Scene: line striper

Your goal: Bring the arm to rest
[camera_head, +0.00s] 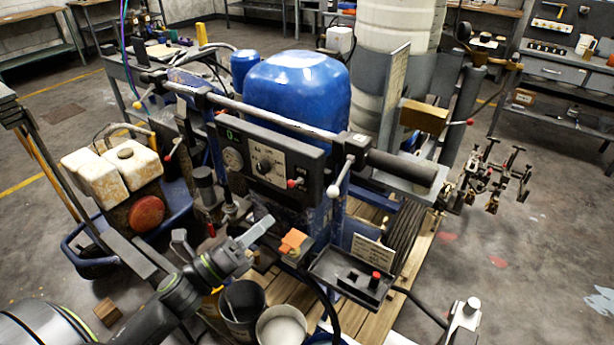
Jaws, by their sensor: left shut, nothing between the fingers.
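My left arm comes in from the lower left, dark with green rings. My left gripper (262,228) is shut and empty, in front of the line striper, below its control panel (268,162). The striper has a blue tank (298,92), a long handlebar (245,108) with a black grip at the right, and a small engine with white tanks (110,175) at the left. An orange block (292,243) is just right of the gripper; whether they touch I cannot tell.
A dark tray with a red button (376,277) and two buckets (243,304) are close in front, over a wooden pallet (410,265). A small wooden block (107,312) lies on the floor at the left. Workbenches (570,75) line the back. Open floor is at the right.

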